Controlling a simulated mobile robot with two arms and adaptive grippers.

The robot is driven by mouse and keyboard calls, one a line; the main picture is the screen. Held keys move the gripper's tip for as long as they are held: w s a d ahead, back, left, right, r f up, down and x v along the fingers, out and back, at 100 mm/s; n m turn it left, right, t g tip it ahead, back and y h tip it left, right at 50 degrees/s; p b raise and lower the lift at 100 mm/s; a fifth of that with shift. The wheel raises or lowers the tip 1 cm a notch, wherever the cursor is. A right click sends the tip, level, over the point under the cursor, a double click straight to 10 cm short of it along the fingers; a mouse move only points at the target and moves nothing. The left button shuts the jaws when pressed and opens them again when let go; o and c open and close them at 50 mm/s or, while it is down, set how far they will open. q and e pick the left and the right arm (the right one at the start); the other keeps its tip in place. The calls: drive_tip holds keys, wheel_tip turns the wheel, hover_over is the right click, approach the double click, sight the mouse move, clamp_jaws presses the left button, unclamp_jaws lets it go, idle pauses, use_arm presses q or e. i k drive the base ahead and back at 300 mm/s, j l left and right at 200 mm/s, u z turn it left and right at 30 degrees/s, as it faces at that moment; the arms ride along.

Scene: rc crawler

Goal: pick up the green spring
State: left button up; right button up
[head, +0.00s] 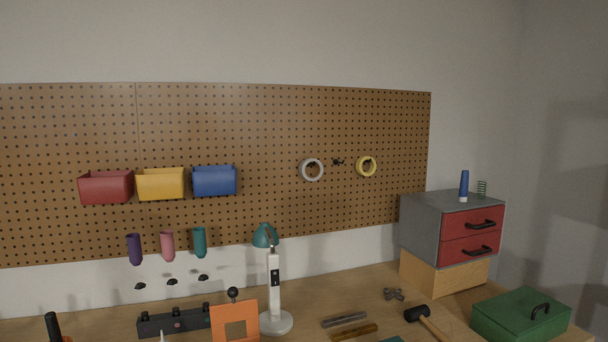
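The green spring (482,188) is a small upright coil on top of the grey cabinet (424,222) at the right of the head view. It stands close to the right of a blue object with a white base (464,186). Neither of my grippers shows in the head view.
The cabinet has two red drawers with black handles (474,225) and sits on a wooden block (440,275). A green box (520,315), a mallet (417,314) and a lamp (275,290) stand or lie on the workbench. A pegboard (270,130) with bins is behind.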

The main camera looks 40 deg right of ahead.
sight(479, 184)
drive_tip(key=z, duration=2.1)
drive_tip(key=u, duration=0.35)
drive_tip(key=l+u, duration=0.4)
drive_tip(key=k+l+u, duration=0.1)
drive_tip(key=l+u, duration=0.3)
drive_tip(key=k+l+u, duration=0.1)
drive_tip(key=l+u, duration=0.25)
